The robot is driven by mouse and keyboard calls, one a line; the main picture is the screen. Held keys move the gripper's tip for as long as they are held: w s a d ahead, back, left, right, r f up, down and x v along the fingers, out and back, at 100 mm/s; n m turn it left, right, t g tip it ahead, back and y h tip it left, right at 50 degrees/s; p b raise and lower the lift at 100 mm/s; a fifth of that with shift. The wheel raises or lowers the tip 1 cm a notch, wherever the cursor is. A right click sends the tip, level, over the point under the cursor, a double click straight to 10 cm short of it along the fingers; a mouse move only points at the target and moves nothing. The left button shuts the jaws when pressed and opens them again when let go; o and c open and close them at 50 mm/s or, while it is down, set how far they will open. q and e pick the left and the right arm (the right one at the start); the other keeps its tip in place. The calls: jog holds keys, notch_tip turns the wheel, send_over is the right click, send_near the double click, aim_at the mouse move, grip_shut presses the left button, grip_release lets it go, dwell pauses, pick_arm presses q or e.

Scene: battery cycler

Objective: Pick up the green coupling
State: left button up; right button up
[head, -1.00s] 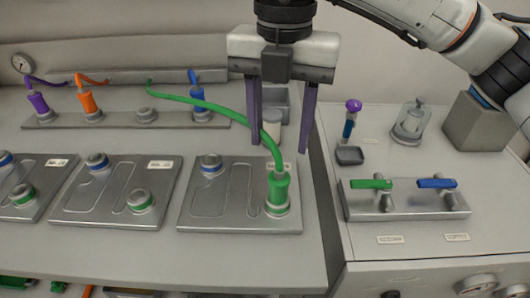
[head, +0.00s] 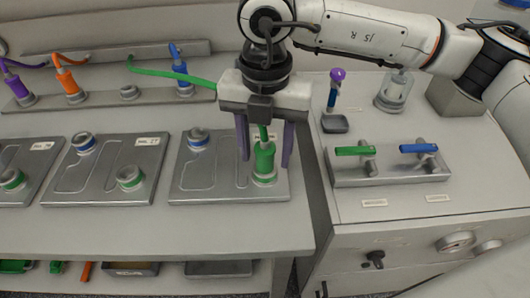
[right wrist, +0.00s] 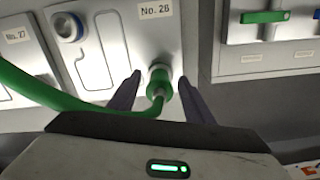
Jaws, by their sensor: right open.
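The green coupling (head: 264,160) stands upright on the green-ringed port at the right end of the rightmost metal plate (head: 228,192), with its green hose (head: 172,76) running up and left to the back rail. My right gripper (head: 266,160) is open, its two purple fingers pointing down on either side of the coupling. In the right wrist view the coupling (right wrist: 160,82) shows between the fingertips, apart from both, and the hose (right wrist: 60,97) passes close in front of the gripper body. The plate's label there reads No. 28. My left gripper is not in view.
Other plates with blue- and green-ringed ports lie to the left, including one labelled No. 27 (head: 75,190). Purple (head: 20,91), orange (head: 69,84) and blue (head: 183,80) couplings stand on the back rail. A valve block (head: 385,176) with green and blue handles sits at the right.

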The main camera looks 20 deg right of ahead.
jog(key=c, duration=0.9)
jog(key=shift+c, duration=1.2)
notch_tip(320, 180, up, 10)
jog(key=shift+r+b, duration=0.1)
jog(key=shift+b, duration=0.25)
jog(key=o, duration=0.6)
jog(key=shift+c, duration=0.2)
grip_shut()
jog(key=shift+r+p, duration=1.7)
jog(key=shift+r, duration=0.75)
